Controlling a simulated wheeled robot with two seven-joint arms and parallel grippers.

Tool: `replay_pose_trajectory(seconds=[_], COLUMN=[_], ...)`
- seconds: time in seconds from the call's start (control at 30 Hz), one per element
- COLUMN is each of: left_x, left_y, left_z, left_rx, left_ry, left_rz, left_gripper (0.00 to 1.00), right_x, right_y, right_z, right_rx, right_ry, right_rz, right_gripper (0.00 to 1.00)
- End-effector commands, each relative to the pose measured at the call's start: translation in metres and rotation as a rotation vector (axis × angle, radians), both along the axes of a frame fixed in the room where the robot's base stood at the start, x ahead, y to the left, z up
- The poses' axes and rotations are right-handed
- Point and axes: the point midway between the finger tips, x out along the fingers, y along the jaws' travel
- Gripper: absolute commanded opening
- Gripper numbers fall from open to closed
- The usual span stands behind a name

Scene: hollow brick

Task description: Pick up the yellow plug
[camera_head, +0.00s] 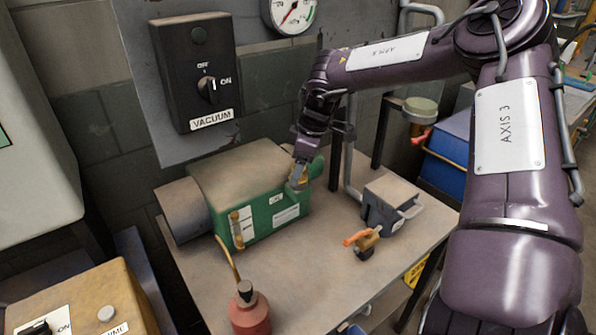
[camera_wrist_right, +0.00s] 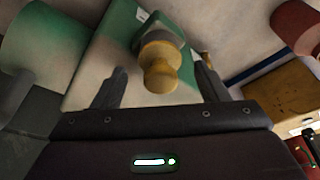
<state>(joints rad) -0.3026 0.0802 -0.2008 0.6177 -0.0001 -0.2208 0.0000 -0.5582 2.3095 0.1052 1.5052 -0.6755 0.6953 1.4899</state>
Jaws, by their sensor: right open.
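The yellow plug (camera_wrist_right: 158,70) shows in the right wrist view as a round, stepped brass-yellow knob standing on the green pump (camera_wrist_right: 105,45). In the head view the pump (camera_head: 262,210) sits on the bench, and the plug (camera_head: 301,177) is mostly hidden by my gripper at the pump's right end. My right gripper (camera_head: 297,183) points down there. In the wrist view the right gripper (camera_wrist_right: 157,88) is open, with one finger on each side of the plug and gaps between. The left gripper is not in view.
On the bench (camera_head: 320,270) stand a red bottle (camera_head: 250,315), a grey block (camera_head: 390,203) and an orange-handled valve (camera_head: 362,240). A vacuum switch box (camera_head: 195,70) hangs on the wall behind. Bare bench lies in front of the pump.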

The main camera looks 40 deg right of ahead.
Motion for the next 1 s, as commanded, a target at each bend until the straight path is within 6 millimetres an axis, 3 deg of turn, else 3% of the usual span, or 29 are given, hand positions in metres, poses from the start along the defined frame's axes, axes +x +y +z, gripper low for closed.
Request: replay_pose_trajectory(seconds=[0.1, 0.23, 0.6, 1.0], left_x=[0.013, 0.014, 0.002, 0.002], left_y=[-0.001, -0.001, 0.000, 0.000], left_z=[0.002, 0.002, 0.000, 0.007], left_rx=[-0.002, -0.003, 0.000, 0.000], left_ry=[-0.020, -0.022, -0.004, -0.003], left_rz=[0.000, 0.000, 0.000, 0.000], left_gripper=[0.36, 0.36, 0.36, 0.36], right_x=[0.001, 0.001, 0.001, -0.002], right_y=[0.000, 0.000, 0.000, -0.004], right_z=[-0.002, -0.001, -0.001, 0.006], right_rx=[0.000, 0.000, 0.000, 0.000], right_ry=[-0.002, -0.002, -0.002, -0.003], right_rz=[0.001, 0.001, 0.001, -0.002], right_gripper=[0.68, 0.66, 0.20, 0.19])
